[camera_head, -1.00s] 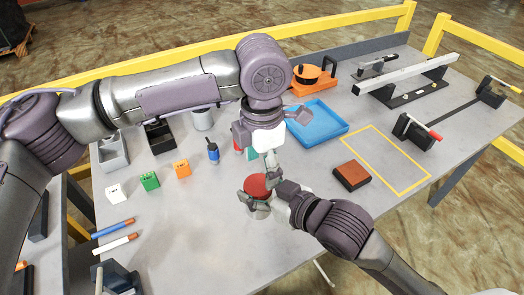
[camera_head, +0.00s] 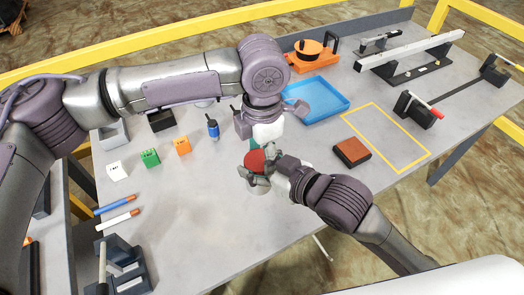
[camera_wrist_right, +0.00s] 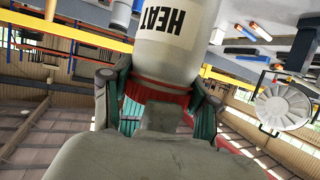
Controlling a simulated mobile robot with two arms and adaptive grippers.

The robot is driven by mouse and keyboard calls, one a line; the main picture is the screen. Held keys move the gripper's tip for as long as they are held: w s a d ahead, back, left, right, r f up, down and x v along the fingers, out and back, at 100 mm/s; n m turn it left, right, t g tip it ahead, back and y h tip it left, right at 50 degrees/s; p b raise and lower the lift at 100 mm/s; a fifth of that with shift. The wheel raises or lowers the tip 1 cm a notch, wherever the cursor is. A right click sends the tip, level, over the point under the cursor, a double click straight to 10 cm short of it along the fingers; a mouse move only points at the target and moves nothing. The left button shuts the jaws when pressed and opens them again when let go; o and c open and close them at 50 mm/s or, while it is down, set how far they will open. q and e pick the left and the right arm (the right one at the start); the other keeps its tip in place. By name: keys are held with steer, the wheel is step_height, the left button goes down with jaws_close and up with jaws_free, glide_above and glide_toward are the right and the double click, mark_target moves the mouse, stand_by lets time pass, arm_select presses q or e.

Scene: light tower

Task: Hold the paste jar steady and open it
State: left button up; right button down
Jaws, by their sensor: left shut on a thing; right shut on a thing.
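The paste jar (camera_wrist_right: 178,35) is white with black "HEAT" lettering and shows upside down in the right wrist view. Its red lid (camera_head: 254,162) faces up in the head view. My right gripper (camera_head: 256,180) comes in from the right and is shut around the jar at the lid's lower edge. Its teal-padded fingers flank the jar in the right wrist view (camera_wrist_right: 160,100). My left gripper (camera_head: 262,149) points down from above, shut on the red lid; its fingertips are mostly hidden.
Small white, green and orange blocks (camera_head: 182,146) and a blue bottle (camera_head: 213,130) stand left of the jar. A blue tray (camera_head: 316,98) lies behind, a brown block (camera_head: 351,152) to the right. Two markers (camera_head: 117,220) lie front left. The table in front is clear.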

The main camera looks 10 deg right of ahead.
arm_select(q)
steer(key=n, duration=0.3)
steer(key=shift+w, duration=0.1)
steer(key=o, duration=1.3)
